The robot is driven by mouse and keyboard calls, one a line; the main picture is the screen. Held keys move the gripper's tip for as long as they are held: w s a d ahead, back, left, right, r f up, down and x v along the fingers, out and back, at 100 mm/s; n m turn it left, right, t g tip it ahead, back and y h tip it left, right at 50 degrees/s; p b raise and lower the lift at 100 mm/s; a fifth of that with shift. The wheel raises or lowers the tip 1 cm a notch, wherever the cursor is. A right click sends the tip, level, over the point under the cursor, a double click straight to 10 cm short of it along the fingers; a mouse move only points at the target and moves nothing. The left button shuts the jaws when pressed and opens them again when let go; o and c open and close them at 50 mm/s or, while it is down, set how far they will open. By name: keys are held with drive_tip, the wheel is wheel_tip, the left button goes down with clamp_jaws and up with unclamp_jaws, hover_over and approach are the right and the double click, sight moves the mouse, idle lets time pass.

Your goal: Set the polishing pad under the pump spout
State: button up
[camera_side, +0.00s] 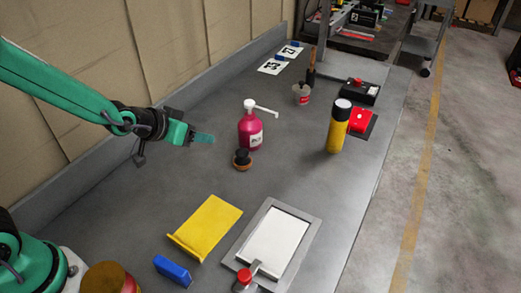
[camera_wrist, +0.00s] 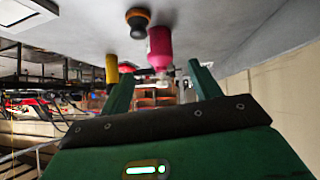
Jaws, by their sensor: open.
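The polishing pad (camera_side: 242,162), a small round black piece with an orange-brown band, sits on the grey bench in front of the pump bottle (camera_side: 250,135). The bottle is dark pink with a white pump, and its spout (camera_side: 266,111) points right, away from the pad. My gripper (camera_side: 210,138) is open and empty, above the bench to the left of the bottle and pad. In the wrist view, the pad (camera_wrist: 138,19) and the bottle (camera_wrist: 160,46) appear upside down, beyond my open fingers (camera_wrist: 162,85).
A yellow spray can (camera_side: 337,130) stands right of the bottle. A yellow cloth-like sheet (camera_side: 206,226), a framed white panel (camera_side: 313,228) and a blue block (camera_side: 172,269) lie nearer the camera. A small pot (camera_side: 301,94) stands behind. The bench between gripper and pad looks clear.

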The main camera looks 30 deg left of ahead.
drive_tip(key=t+h, duration=0.1)
drive_tip(key=t, duration=0.1)
approach(237, 155)
drive_tip(key=x, duration=0.2)
drive_tip(key=shift+w+f, duration=0.1)
drive_tip(key=shift+w, duration=0.25)
drive_tip(key=shift+w+d, duration=0.1)
drive_tip(key=shift+x, duration=1.2)
drive_tip(key=shift+f, duration=0.1)
drive_tip(key=shift+x, duration=2.55)
drive_tip(key=shift+f, duration=0.2)
drive_tip(key=shift+r, duration=0.1)
clamp_jaws()
drive_tip(key=shift+r, duration=4.95)
